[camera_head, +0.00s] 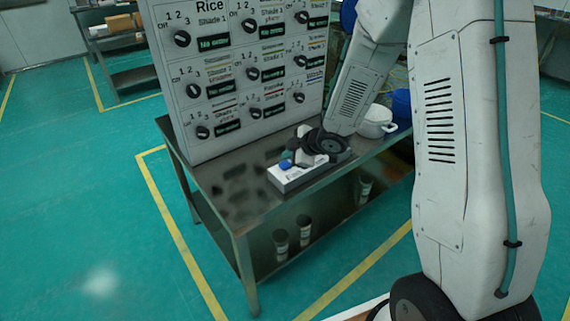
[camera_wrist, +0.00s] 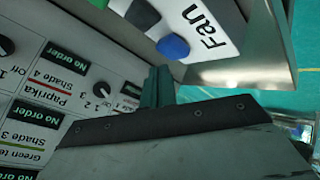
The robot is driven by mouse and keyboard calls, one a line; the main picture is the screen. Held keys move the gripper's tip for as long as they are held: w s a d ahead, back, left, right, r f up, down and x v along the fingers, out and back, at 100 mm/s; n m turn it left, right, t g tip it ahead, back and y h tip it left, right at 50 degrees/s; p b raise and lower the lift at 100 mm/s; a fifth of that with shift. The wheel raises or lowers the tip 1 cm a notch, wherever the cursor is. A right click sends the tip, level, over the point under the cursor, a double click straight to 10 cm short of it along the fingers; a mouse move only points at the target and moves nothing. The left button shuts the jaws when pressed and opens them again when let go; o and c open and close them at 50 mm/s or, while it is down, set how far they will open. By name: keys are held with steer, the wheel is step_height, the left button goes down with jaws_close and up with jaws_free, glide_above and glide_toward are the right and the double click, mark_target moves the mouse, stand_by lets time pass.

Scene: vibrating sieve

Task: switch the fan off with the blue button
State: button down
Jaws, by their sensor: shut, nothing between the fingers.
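The white fan box (camera_head: 299,176) sits on the metal table, and its blue button (camera_head: 285,164) shows near the box's left end. In the wrist view the box carries the word Fan (camera_wrist: 204,31), with the round blue button (camera_wrist: 173,47) beside it and a dark button (camera_wrist: 142,15) further along. My gripper (camera_wrist: 157,82) is shut and empty. In the wrist view its fingertips appear close to the blue button with a small gap in the picture; I cannot tell whether they touch. In the head view my wrist hides part of the box.
A large panel of labelled black dials (camera_head: 250,70) stands on the table (camera_head: 232,205), behind and left of the box. A white pot (camera_head: 376,122) and a blue object (camera_head: 400,105) stand further right. Cups (camera_head: 281,243) are on the lower shelf. The table's left front is clear.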

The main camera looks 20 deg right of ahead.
mark_target(289, 165)
steer(key=shift+r, duration=2.5)
steer(key=d+m+h, duration=0.1)
steer(key=s+d+f+m+h, duration=0.1)
steer(key=d, duration=0.1)
steer(key=d+f+g+h, duration=0.1)
steer(key=d, duration=0.1)
steer(key=shift+s+f+m, duration=0.2)
steer(key=shift+s+m, duration=0.15)
steer(key=shift+m, duration=0.05)
steer(key=s+d+r+m+g+h, duration=0.2)
steer(key=s+d+r+m+h, duration=0.15)
steer(key=s, duration=0.25)
steer(key=s+d+r+m+g+h, duration=0.2)
steer(key=s+d+r+m, duration=0.15)
steer(key=s, duration=0.35)
steer(key=s+a+r+m+y, duration=0.1)
steer(key=s+a+r, duration=0.2)
steer(key=s, duration=0.4)
steer(key=s+a+r+m+g+y, duration=0.1)
steer(key=s+a+r+m, duration=0.1)
steer(key=s+r, duration=0.4)
steer(key=s+a+r+m+y, duration=0.2)
steer(key=s+a+r, duration=0.2)
steer(key=s, duration=0.5)
steer(key=shift+s+a+r+g, duration=0.2)
steer(key=shift+a+r+g, duration=0.1)
steer(key=shift+a+r, duration=0.1)
